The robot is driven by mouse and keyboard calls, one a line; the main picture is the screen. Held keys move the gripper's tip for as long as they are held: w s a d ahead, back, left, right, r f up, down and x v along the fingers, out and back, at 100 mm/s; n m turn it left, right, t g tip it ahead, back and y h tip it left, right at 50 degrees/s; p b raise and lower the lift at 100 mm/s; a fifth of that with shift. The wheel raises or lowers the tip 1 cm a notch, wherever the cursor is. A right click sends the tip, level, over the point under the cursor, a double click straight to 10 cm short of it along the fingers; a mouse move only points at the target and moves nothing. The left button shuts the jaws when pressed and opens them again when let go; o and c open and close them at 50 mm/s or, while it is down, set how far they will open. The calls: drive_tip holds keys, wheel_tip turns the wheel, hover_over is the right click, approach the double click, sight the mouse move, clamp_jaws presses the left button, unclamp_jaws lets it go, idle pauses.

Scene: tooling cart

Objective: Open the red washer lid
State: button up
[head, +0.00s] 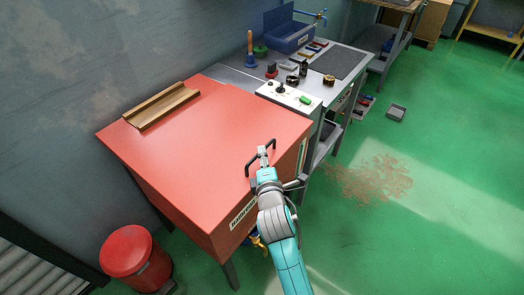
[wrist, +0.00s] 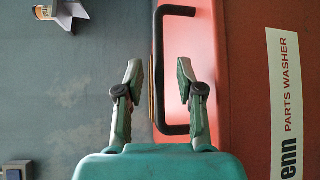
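The red washer lid (head: 210,135) lies flat and closed on top of the red parts washer (head: 235,222) in the head view. A black bar handle (head: 249,168) stands at the lid's front right edge. The handle also shows in the wrist view (wrist: 158,30), its long bar running between my finger tips. My gripper (head: 264,155) is at the handle in the head view. In the wrist view my gripper (wrist: 157,72) is open, with one finger on each side of the bar and visible gaps. Whether a finger touches the bar cannot be told.
A wooden trough-like block (head: 162,105) lies on the lid's far left part. A workbench with a control box (head: 289,95) and small tools adjoins the washer's far side. A red bin (head: 128,251) stands at the lower left. Green floor is open on the right.

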drive_tip(key=shift+w+a+f, duration=0.1)
drive_tip(key=shift+w+a, duration=0.05)
drive_tip(key=shift+w, duration=0.65)
drive_tip(key=shift+w+a+f, duration=0.1)
drive_tip(key=shift+w, duration=0.65)
clamp_jaws()
